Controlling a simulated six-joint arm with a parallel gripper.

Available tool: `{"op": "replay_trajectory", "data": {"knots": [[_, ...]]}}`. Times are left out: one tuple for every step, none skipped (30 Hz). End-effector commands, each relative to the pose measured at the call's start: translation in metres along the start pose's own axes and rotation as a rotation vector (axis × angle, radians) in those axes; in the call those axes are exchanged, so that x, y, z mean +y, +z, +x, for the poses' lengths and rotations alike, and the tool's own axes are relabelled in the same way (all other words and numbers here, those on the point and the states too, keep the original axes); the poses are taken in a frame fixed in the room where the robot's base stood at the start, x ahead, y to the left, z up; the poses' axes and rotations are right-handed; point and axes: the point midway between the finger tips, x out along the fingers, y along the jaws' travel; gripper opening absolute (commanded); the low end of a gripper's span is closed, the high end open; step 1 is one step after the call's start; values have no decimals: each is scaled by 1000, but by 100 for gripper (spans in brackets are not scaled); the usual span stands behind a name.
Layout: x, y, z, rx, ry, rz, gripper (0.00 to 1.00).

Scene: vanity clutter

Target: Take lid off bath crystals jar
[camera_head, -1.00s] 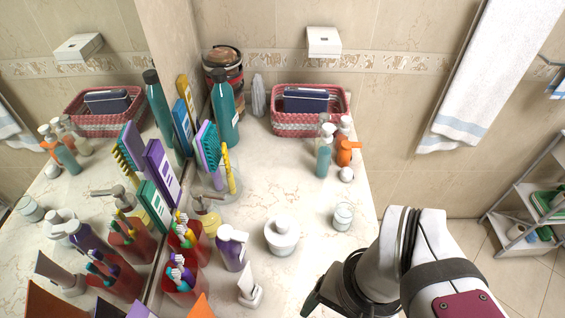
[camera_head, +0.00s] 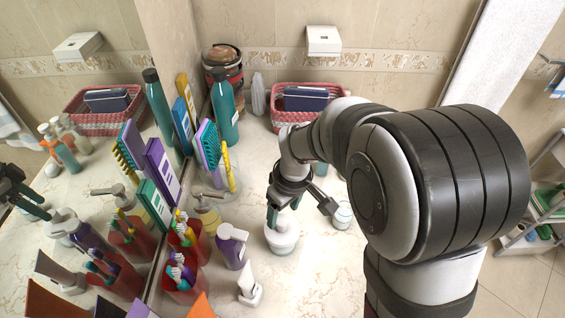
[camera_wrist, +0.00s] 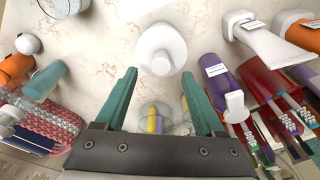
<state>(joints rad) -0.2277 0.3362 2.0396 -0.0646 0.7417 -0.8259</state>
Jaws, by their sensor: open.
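The bath crystals jar (camera_head: 282,246) is a squat white jar standing on the marble counter. Its white lid (camera_wrist: 161,42) with a round knob is on the jar in the wrist view. My gripper (camera_head: 282,213) points down over the jar, with teal fingers. In the wrist view, my gripper (camera_wrist: 158,73) is open and empty, its fingertips apart on either side of the lid's knob. I cannot tell the exact height between fingertips and knob. In the head view the fingers partly hide the lid.
A small glass jar (camera_head: 342,215) is to the right. Red cups with toothbrushes (camera_head: 185,280) line the mirror side. A pink basket (camera_head: 278,122) is at the back. The front right counter is fairly clear.

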Motion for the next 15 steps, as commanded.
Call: {"op": "replay_trajectory", "data": {"knots": [[-1,1,10,-5,-3,0,71],[-2,2,17,-5,-4,2,71],[-2,2,25,-6,-4,2,71],[-2,2,31,-6,-4,2,71],[-2,2,36,-4,-3,2,71],[-2,2,42,-5,-3,2,71],[-2,2,44,-3,-2,2,71],[-2,2,46,-3,-1,2,71],[-1,2,48,-2,-1,3,71],[-1,2,48,-2,-1,3,71],[-1,2,48,-1,-1,3,71],[-1,1,47,-1,-1,3,71],[-1,1,47,-1,-1,3,71],[-1,1,47,-1,-1,3,71],[-1,1,47,-1,-1,3,65]]}}
